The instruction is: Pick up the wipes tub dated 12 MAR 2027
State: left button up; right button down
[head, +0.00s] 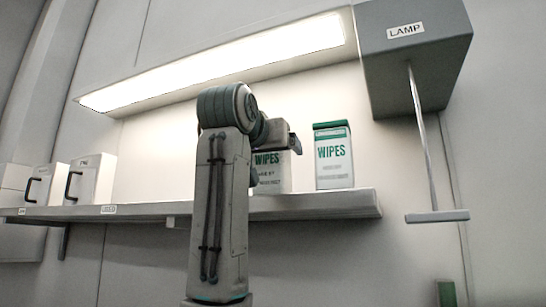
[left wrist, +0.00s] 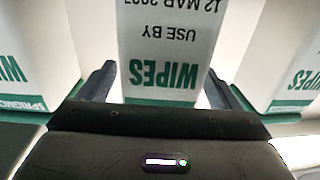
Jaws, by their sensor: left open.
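A white wipes tub (left wrist: 168,40) with a green band and green WIPES lettering shows upside down in the left wrist view. Its label reads USE BY 12 MAR and a year that looks like 2027, cut by the frame's top edge. My left gripper (left wrist: 162,92) is open, with one finger on each side of this tub; I cannot tell whether they touch it. In the head view my left gripper (head: 284,138) is at a wipes tub (head: 270,178) on the shelf, partly hidden by my arm. My right gripper is not in view.
Another wipes tub (head: 334,165) stands to the right on the shelf (head: 330,201). The left wrist view shows neighbouring tubs on the left (left wrist: 35,50) and right (left wrist: 280,50). A lamp box (head: 415,60) with a hanging rod and bar (head: 437,216) is at right.

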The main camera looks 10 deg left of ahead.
pick_arm(q)
jog(key=shift+w+d+p, duration=0.1)
jog(key=shift+w+p, duration=0.35)
jog(key=shift+w, duration=0.85)
jog(key=shift+s, duration=0.1)
jog(key=c, duration=1.2)
jog(key=shift+r, duration=0.1)
jog(key=shift+c, duration=0.4)
jog(key=shift+r, duration=0.1)
